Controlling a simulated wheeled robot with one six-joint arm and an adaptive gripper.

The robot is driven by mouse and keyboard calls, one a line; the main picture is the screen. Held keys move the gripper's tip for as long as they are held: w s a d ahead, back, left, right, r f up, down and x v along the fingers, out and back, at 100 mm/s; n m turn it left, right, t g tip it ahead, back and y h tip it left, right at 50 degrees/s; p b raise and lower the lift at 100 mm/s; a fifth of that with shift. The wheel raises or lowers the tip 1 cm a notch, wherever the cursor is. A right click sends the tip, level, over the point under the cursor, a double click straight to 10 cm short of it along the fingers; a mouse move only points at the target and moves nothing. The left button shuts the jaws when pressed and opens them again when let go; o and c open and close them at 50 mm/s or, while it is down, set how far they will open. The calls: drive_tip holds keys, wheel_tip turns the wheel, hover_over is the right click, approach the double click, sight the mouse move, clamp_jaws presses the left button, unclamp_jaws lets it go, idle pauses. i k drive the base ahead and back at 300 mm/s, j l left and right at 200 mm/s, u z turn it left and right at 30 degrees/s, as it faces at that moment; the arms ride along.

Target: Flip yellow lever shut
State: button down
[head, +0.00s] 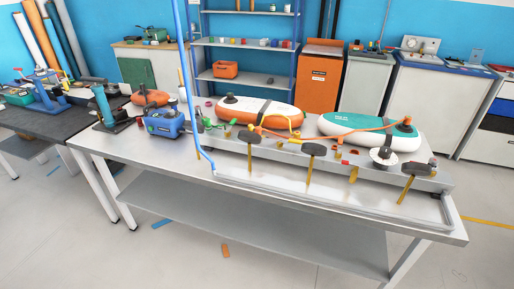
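No yellow part can be told for certain as the lever; the yellow pieces are small in the head view. Small yellow fittings (228,131) lie on the raised shelf of the grey workbench (130,158). Whether any lever is open or shut cannot be seen. My gripper is not in view.
Several black-headed mallets with yellow handles (309,166) lean along the bench front. A teal and white board (365,131) lies right. A light blue tube (186,75) rises from the bench. A dark table (40,121) stands left. The floor in front is mostly clear.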

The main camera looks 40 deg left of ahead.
sight(293, 140)
drive_tip(key=i+j+u, duration=0.3)
drive_tip(key=i+j, duration=0.15)
drive_tip(key=j, duration=0.25)
drive_tip(key=i+j+u, duration=0.25)
drive_tip(key=i+j, duration=0.25)
